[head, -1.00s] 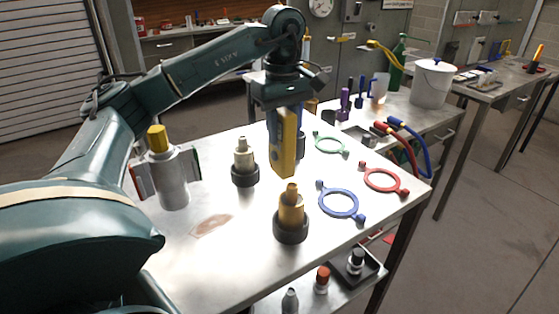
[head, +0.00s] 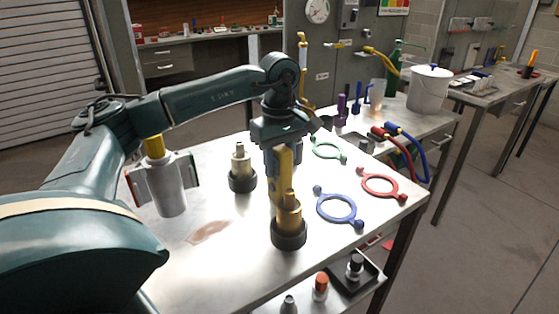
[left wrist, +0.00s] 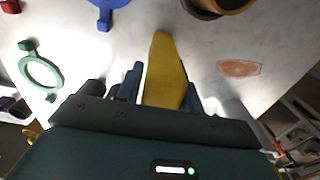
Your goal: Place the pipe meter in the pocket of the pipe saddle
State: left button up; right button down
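My left gripper (head: 283,152) points down over the table, its blue fingers on both sides of a long yellow piece, which I take for the pipe meter (head: 285,168). In the left wrist view the meter (left wrist: 164,72) sticks out between the fingers (left wrist: 160,88). In the head view its lower end passes behind a brass fitting in a black ring (head: 289,226); I cannot tell if they touch. A grey upright body with side plates and a yellow top (head: 171,185) stands at left. I cannot tell surely which piece is the pipe saddle. My right gripper is out of view.
A second pale fitting in a black ring (head: 242,170) stands left of the gripper. Blue (head: 340,209), red (head: 382,186) and green (head: 327,147) rings lie at right. A reddish stain (head: 209,231) marks the bare front-left tabletop (head: 232,255).

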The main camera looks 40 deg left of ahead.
pick_arm(q)
jog(key=o, duration=0.3)
jog(key=shift+r, duration=0.1)
